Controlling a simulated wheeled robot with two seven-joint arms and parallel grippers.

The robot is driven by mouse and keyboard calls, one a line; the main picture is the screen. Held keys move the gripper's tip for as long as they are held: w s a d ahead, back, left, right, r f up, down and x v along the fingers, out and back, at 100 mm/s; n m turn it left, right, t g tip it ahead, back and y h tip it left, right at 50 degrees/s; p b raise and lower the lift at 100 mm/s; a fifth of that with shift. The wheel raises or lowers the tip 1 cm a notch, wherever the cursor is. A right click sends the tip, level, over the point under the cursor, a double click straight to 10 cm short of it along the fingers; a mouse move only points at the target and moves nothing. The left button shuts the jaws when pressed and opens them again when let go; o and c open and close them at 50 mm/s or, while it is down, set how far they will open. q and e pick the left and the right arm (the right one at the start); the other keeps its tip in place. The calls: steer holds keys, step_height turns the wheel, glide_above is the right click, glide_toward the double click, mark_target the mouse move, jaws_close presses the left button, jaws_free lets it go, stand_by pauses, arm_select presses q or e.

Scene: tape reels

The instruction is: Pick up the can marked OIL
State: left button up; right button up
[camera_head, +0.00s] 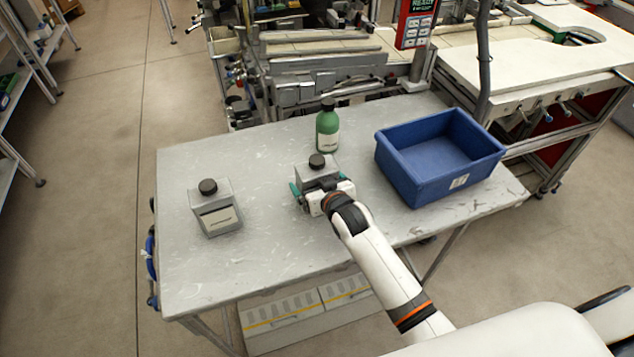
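A grey can with a black cap (318,171) stands upright near the middle of the metal table. My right gripper (321,187) has its teal fingers on either side of this can; I cannot tell whether they press on it. The gripper hides the can's lower front and any label there. A second grey can with a black cap (214,215) stands upright at the left of the table, with a pale label too small to read. A green bottle with a dark cap (327,131) stands behind the middle can, its label also unreadable. My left gripper is not in view.
An empty blue bin (407,186) stands on the right of the grey table (270,255), close to the middle can. The table is clear between the two cans and along the front left. Machinery (330,65) stands behind the table's back edge.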

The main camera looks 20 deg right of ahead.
steer(key=shift+c, duration=0.6)
steer(key=c, duration=0.9)
steer(key=shift+r, duration=0.1)
steer(key=shift+c, duration=0.3)
